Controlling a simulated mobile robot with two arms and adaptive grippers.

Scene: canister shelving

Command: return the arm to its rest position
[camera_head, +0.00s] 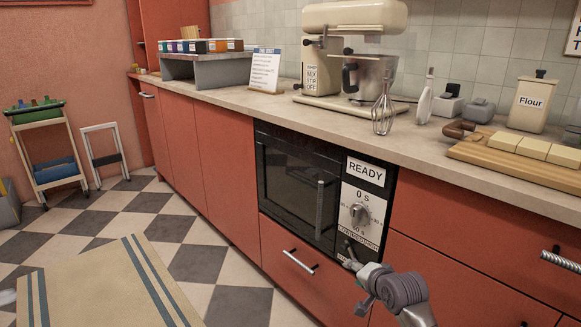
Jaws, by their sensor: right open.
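My right arm comes in from the bottom right. Its gripper (350,257) is in front of the lower right part of the microwave, just below the dial panel. It is small in the view, and no object shows between its fingers. Whether it touches the microwave front I cannot tell. My left gripper is not clearly in view.
The microwave (288,177), labelled READY, is set in red cabinets (226,165). On the counter (285,108) stand a small shelf (208,72) with several coloured canisters, a stand mixer (345,50), a whisk (383,112) and a Flour canister (530,103). Checkered floor at left is partly clear.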

